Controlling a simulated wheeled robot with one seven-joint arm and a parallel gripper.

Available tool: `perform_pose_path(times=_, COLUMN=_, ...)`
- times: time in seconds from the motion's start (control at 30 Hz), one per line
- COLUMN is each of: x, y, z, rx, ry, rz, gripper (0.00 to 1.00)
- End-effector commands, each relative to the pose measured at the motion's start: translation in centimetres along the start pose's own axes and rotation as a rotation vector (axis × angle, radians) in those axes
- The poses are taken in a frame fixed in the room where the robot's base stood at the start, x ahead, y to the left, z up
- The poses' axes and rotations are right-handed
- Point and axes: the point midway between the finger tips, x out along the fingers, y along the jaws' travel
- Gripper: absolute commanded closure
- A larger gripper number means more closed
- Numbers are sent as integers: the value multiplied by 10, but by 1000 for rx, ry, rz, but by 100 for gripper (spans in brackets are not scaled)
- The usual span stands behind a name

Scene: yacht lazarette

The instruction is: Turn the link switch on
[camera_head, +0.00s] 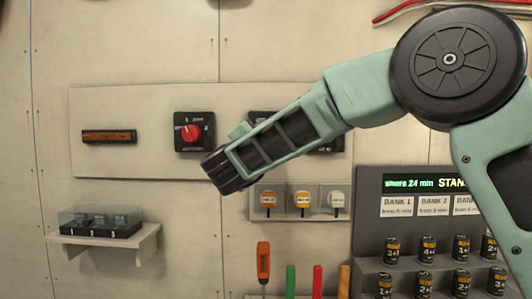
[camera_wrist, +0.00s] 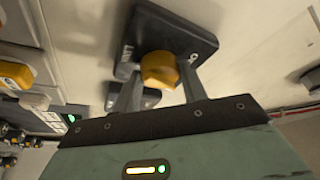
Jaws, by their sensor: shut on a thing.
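In the wrist view a yellow knob (camera_wrist: 158,68) stands out from a square black switch plate (camera_wrist: 175,30) on the pale wall. My gripper (camera_wrist: 160,76) has one finger on each side of the knob and is shut on it. The lettering on the plate is too slanted to read.
An amber bar fitting (camera_head: 109,136) is at the left of the panel. Several small knobs (camera_head: 302,200) sit in a row below my arm. A shelf with a clear-covered box (camera_head: 98,222), screwdriver (camera_head: 263,262) and battery rack (camera_head: 385,262) are lower down. Red cable (camera_head: 400,8) hangs top right.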

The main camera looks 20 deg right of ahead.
Motion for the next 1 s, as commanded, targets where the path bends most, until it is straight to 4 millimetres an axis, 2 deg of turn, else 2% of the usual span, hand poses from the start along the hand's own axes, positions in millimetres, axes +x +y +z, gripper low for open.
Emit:
perform_pose_path(times=0.33, x=0, y=1, z=1, rx=136, ry=0, rz=60, gripper=81)
perform_pose_path(times=0.9, x=0, y=0, z=0, rx=161, ry=0, rz=71, gripper=81)
perform_pose_path(times=0.93, x=0, y=0, z=0, rx=161, ry=1, rz=71, gripper=50)
perform_pose_path(times=1.0, x=0, y=0, z=0, rx=161, ry=1, rz=70, gripper=36)
